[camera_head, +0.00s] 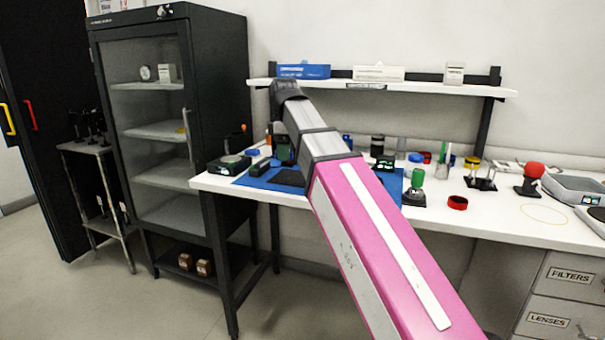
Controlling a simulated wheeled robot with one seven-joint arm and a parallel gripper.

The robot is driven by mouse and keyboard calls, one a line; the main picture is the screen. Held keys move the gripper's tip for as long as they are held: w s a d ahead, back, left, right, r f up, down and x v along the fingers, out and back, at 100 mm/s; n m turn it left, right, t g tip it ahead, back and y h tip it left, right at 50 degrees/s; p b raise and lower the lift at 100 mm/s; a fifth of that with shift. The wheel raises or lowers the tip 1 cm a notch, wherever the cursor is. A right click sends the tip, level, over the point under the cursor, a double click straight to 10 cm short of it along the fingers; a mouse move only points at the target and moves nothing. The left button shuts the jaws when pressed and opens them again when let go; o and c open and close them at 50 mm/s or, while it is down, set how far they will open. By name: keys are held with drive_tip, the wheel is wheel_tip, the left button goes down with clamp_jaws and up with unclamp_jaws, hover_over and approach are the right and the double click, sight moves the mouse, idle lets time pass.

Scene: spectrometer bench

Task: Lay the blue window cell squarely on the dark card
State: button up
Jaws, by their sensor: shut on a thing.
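The dark card (289,177) lies on the blue mat (257,180) at the left part of the white bench. My gripper (284,160) is small and dark in this view, low over the back of the card, and partly covered by my arm. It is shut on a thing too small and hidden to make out. I cannot pick out the blue window cell with certainty, nor tell its tilt or whether it touches the card.
Several jars and mounts line the back. A shelf (400,87) hangs above; a dark cabinet (160,120) stands left.

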drive_tip(key=w+d+f, duration=0.1)
drive_tip(key=w+f, duration=0.1)
drive_tip(key=w, duration=0.1)
drive_tip(key=w+d+f, duration=0.2)
drive_tip(key=w, duration=0.1)
drive_tip(key=w+d+f, duration=0.2)
drive_tip(key=w, duration=0.2)
drive_tip(key=shift+d+f, duration=0.25)
drive_tip(key=shift+f, duration=2.15)
drive_tip(key=shift+f, duration=0.1)
drive_tip(key=o, duration=0.9)
drive_tip(key=shift+o, duration=0.2)
wheel_tip(320, 180, up, 12)
